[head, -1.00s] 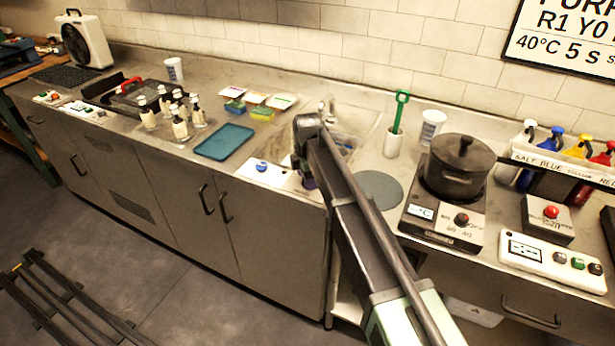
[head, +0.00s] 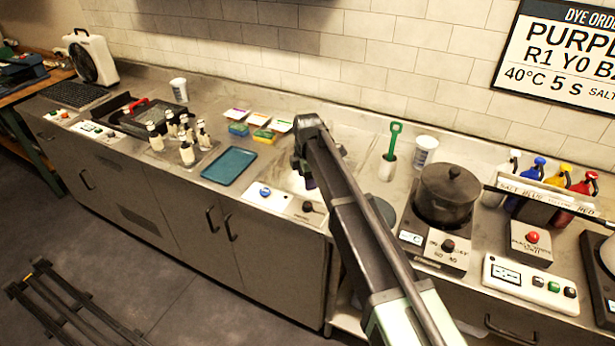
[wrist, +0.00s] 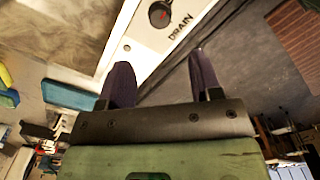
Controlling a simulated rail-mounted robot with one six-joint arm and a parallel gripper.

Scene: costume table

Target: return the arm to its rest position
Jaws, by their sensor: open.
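My gripper (wrist: 158,82) shows in the wrist view with its two dark fingers apart and nothing between them. Beyond the fingers are a white panel edge with the word DRAIN and a black knob (wrist: 160,13). In the head view my arm reaches up from the bottom to beside the sink (head: 350,140), over the counter's front part. The fingertips are mostly hidden behind the arm there.
A dark pot (head: 447,194) stands on a hot plate to the right. A teal tray (head: 229,166) and several small bottles (head: 186,153) are on the left. A green-handled tool (head: 393,142) stands in a white holder. Open floor (head: 190,290) lies in front.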

